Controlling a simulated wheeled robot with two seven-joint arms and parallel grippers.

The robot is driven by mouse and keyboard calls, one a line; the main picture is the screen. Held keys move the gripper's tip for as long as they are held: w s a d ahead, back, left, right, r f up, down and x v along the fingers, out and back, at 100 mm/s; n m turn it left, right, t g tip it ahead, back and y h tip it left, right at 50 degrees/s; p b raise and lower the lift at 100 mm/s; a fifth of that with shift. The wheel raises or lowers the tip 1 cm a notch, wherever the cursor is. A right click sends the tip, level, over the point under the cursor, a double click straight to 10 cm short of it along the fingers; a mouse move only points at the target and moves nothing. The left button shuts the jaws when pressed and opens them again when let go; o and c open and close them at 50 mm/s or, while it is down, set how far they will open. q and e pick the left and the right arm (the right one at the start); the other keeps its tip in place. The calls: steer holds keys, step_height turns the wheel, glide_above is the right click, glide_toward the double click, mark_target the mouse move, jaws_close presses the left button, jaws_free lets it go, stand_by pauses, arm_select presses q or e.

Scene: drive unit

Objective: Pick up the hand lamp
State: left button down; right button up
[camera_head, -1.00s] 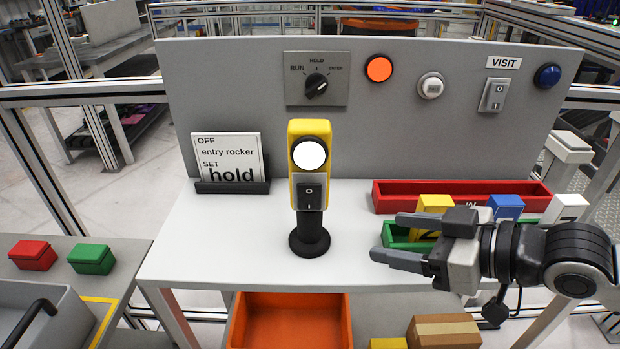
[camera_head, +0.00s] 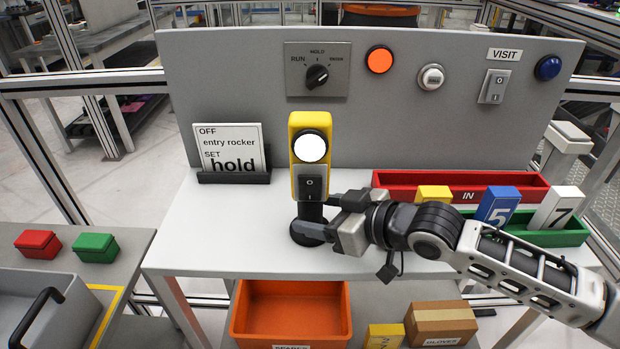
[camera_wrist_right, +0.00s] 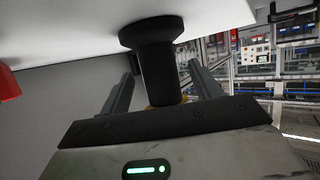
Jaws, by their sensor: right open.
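The hand lamp (camera_head: 308,180) stands upright on the white table. It has a yellow body, a lit round white lens, a rocker switch on a grey plate, and a black handle on a round black base. My right gripper (camera_head: 322,212) reaches in from the right at the height of the black handle. In the right wrist view the handle (camera_wrist_right: 160,72) stands between the two fingers of the right gripper (camera_wrist_right: 162,80), which are open with gaps on both sides. The gripper partly hides the handle in the head view. My left gripper is out of view.
A sign (camera_head: 229,150) stands left of the lamp. A red bin (camera_head: 400,185) and a green tray (camera_head: 560,238) with numbered blocks are at the right. The grey panel (camera_head: 220,80) with switches rises behind. An orange bin (camera_head: 290,310) is below.

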steer(key=shift+w+a+f, duration=0.25)
steer(key=shift+w+a, duration=0.1)
steer(key=shift+a, duration=0.1)
jaws_close()
steer(key=shift+r, duration=0.1)
